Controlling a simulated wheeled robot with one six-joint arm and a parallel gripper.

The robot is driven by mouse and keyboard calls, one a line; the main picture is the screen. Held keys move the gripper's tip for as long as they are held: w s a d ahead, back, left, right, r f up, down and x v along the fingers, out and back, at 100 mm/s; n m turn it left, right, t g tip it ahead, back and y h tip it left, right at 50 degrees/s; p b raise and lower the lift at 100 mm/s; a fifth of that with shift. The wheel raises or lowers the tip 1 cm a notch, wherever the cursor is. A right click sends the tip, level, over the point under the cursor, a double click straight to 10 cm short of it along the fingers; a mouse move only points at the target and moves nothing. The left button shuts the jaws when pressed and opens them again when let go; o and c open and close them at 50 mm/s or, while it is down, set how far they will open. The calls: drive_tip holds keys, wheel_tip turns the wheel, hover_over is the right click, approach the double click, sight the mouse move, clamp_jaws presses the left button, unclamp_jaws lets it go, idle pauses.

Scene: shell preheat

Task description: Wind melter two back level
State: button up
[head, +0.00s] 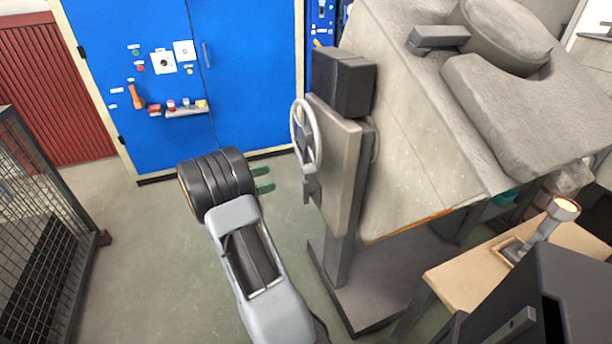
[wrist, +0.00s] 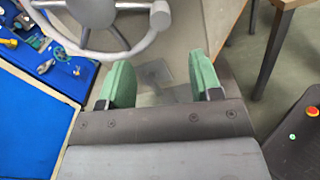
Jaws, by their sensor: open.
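A large grey melter (head: 415,150) hangs tilted on a stand at the right of the head view; I see no number on it. A light grey handwheel (head: 316,148) is mounted on the side of its stand. My gripper (head: 262,180) is open and empty, its green fingers to the left of the wheel, a little lower in the picture and apart from it. In the wrist view the handwheel (wrist: 122,50) shows at the top, beyond my gripper (wrist: 163,82), with nothing between the fingers.
A blue cabinet (head: 240,60) with small controls and an orange handle stands behind. A mesh cage (head: 40,220) is at the left. A wooden table (head: 460,280) with a lamp-like tool (head: 555,218) is at the lower right. The floor left of my arm is clear.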

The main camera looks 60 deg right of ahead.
sight(302, 170)
drive_tip(key=b+x, duration=0.1)
drive_tip(key=x, duration=1.2)
drive_tip(key=shift+d, duration=0.2)
